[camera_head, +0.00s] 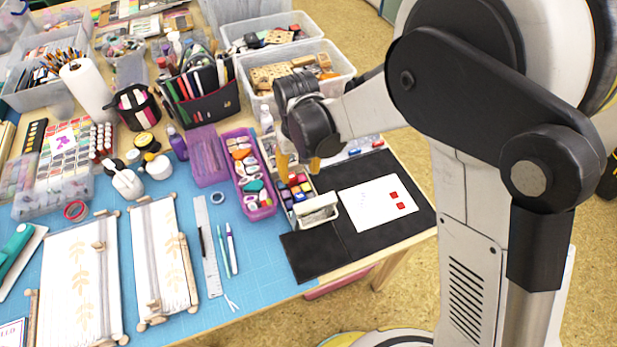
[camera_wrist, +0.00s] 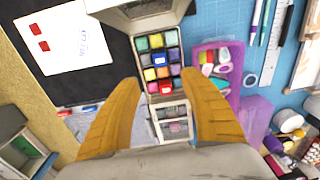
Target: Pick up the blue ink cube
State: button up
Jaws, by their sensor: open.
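The ink cubes stand in a close grid of several colours inside a narrow light case. The case (camera_head: 313,215) lies on the black mat in the head view. My gripper (camera_head: 298,165) hangs above the case, pointing down. In the wrist view its two orange fingers (camera_wrist: 162,82) are spread on either side of the grid, with nothing between them.
A purple tray (camera_head: 262,211) of small items stands close left of the case. A white sheet with red stamps (camera_head: 372,210) lies to its right on the black mat (camera_head: 318,256). A clear bin (camera_head: 340,63) of wooden blocks stands behind.

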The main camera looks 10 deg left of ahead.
aim_at(300, 196)
jog(key=shift+s+a+f, duration=0.15)
jog(key=shift+f, duration=0.3)
jog(key=shift+s+a+f, duration=0.1)
jog(key=shift+f, duration=0.35)
notch_tip(300, 196, down, 5)
jog(key=shift+w+b, duration=0.1)
jog(key=shift+b, duration=0.95)
jog(key=f, duration=0.1)
jog(key=f+b, duration=0.1)
jog(key=f, duration=0.1)
jog(key=f+b, duration=0.1)
jog(key=f, duration=0.1)
jog(key=shift+d+f, duration=0.15)
jog(key=shift+d, duration=0.15)
jog(key=c, duration=1)
